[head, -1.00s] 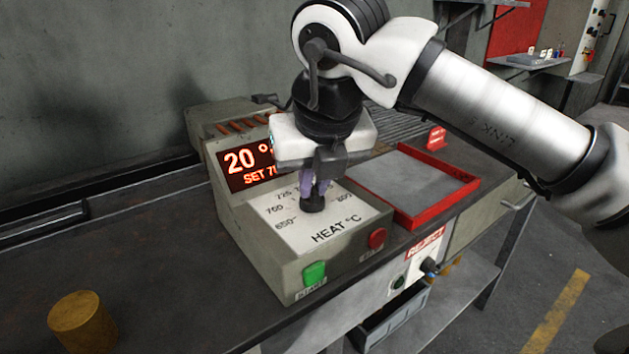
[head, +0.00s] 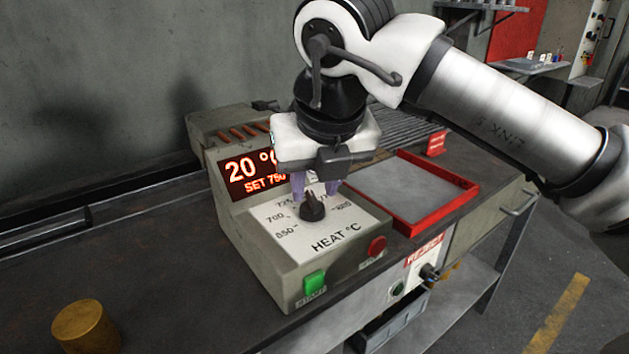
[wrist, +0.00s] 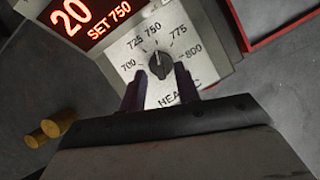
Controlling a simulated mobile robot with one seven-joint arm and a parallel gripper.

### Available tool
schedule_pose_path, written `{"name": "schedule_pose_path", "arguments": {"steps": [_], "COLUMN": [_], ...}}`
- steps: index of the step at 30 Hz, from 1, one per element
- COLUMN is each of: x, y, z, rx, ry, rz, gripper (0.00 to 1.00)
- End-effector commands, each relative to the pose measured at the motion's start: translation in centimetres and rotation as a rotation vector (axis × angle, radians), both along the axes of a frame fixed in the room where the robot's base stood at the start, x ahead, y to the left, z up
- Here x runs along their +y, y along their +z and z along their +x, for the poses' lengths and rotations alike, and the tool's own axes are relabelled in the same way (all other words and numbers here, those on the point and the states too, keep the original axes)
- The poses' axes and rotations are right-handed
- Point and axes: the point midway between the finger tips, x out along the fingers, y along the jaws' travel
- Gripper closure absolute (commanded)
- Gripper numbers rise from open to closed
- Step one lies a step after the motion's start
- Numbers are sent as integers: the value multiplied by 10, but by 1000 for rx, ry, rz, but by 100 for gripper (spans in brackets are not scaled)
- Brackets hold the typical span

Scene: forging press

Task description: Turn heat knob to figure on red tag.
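The black heat knob (head: 312,207) sits on the white dial plate marked HEAT °C (head: 335,244). In the wrist view the knob's (wrist: 160,66) pointer aims at 750. The display (head: 252,172) reads 20 ° and SET 750; it also shows in the wrist view (wrist: 85,18). My gripper (head: 315,187) is open just above the knob, its purple fingers apart on either side; it appears clear of the knob. A small red tag (head: 436,143) stands behind the red tray; its figure is too small to read.
A green START button (head: 314,283) and a red button (head: 377,246) sit on the heater box's front. A red-rimmed tray (head: 452,199) is to the right. A brass cylinder (head: 86,326) stands at the front left of the bench. A REJECT panel (head: 424,249) is below the tray.

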Motion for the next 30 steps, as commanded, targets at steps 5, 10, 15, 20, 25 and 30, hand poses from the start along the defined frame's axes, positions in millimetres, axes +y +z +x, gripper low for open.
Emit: {"name": "schedule_pose_path", "arguments": {"steps": [5, 10, 15, 20, 25, 30], "x": [-4, -8, -11, -13, -13, -13], "y": [44, 77, 100, 110, 112, 112], "z": [-14, -27, -38, -43, -44, -44], "rx": [-1, 0, 0, 1, 1, 1], "ry": [-2, -1, 0, -1, 0, 0], "rz": [-2, -1, -1, -1, -1, -1], "gripper": [68, 68, 68, 68, 68, 68]}}
